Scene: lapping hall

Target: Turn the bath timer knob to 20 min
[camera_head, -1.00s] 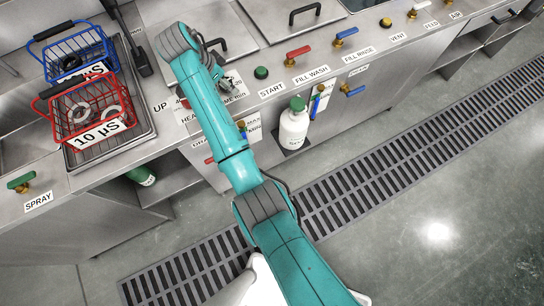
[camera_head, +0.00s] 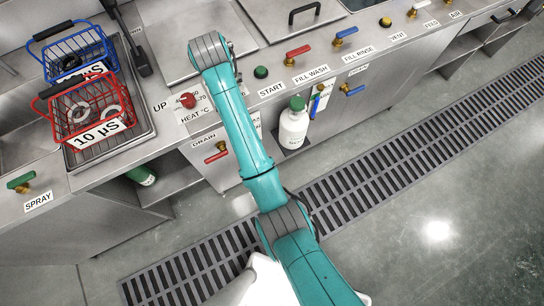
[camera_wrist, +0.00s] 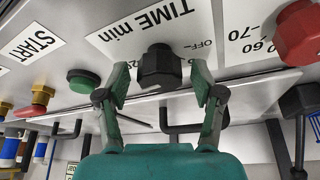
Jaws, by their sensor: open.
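The bath timer knob (camera_wrist: 160,67) is a black faceted knob on the steel panel in the wrist view, beneath the upside-down label "TIME min" (camera_wrist: 147,24). An "OFF" mark shows beside it, and other scale marks are partly covered. Which value the knob points to cannot be told. My gripper (camera_wrist: 160,78) is open, with one green finger on each side of the knob. I see gaps between fingers and knob, but cannot tell the depth. In the head view my arm hides the knob and gripper.
The red heat knob (camera_head: 187,100) sits close on one side of the timer, the green START button (camera_head: 261,72) on the other. The red drain handle (camera_head: 216,156) is below. A white bottle (camera_head: 293,124) stands right of my arm. Red (camera_head: 89,110) and blue baskets (camera_head: 75,52) are left.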

